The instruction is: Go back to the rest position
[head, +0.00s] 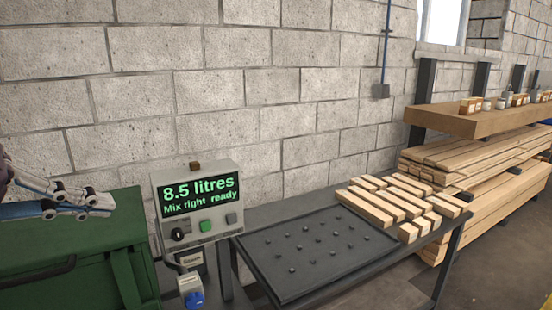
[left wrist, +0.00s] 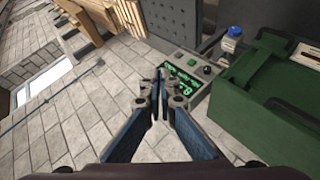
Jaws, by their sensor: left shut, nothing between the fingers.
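My left gripper (head: 98,200) comes in from the left edge in the head view, above the green cabinet (head: 75,245). Its blue fingers are shut with nothing between them. In the left wrist view the left gripper (left wrist: 160,80) points toward the block wall and the control box. The control box (head: 198,200) reads "8.5 litres, Mix right ready"; its screen (left wrist: 182,75) also shows in the left wrist view. My right gripper shows in neither view.
A dark tray (head: 262,262) with small studs lies on the metal table. Several wooden blocks (head: 400,200) lie at its right. Stacked planks (head: 480,160) stand further right under a wooden shelf (head: 470,122). A block wall (head: 290,90) closes the back. The air above the tray is clear.

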